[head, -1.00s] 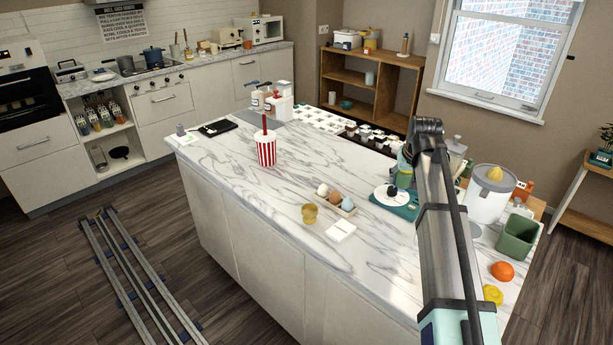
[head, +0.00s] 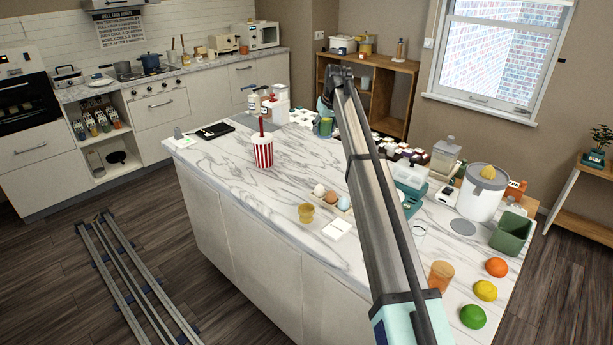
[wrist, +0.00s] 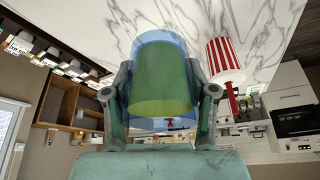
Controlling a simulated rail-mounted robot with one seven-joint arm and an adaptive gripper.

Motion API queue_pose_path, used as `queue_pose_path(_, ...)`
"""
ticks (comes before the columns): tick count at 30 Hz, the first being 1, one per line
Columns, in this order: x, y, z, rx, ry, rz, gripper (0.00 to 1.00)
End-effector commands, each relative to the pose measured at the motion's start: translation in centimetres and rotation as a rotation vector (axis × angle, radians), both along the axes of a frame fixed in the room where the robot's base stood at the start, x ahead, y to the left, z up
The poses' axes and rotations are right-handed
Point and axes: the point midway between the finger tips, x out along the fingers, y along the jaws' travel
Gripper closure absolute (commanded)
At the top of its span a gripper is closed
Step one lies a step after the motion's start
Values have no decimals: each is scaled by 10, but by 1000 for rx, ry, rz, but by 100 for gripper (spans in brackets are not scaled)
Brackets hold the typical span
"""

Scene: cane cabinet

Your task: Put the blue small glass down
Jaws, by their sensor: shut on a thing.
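The small blue glass (wrist: 160,42) is see-through, with green contents (wrist: 160,85) inside. It fills the middle of the wrist view. My gripper (wrist: 158,92) is shut on it, with one finger on each side. In the head view the glass (head: 326,127) shows small and partly behind my arm, over or near the far side of the marble island (head: 215,165). I cannot tell how high it is above the top.
A red-and-white striped cup with a straw (head: 262,153) stands left of the glass. A white dispenser (head: 277,112) and a black tray (head: 211,130) lie beyond. Eggs (head: 331,199) and a juicer (head: 483,192) stand nearer and right. Marble around the striped cup is bare.

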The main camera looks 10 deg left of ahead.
Motion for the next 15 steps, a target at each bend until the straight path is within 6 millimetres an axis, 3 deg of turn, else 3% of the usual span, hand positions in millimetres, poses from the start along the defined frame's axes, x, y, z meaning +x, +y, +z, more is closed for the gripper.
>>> queue_pose_path(8,4,3,-2,-11,-1,50,90)
queue_pose_path(15,2,2,-34,-14,-1,56,90)
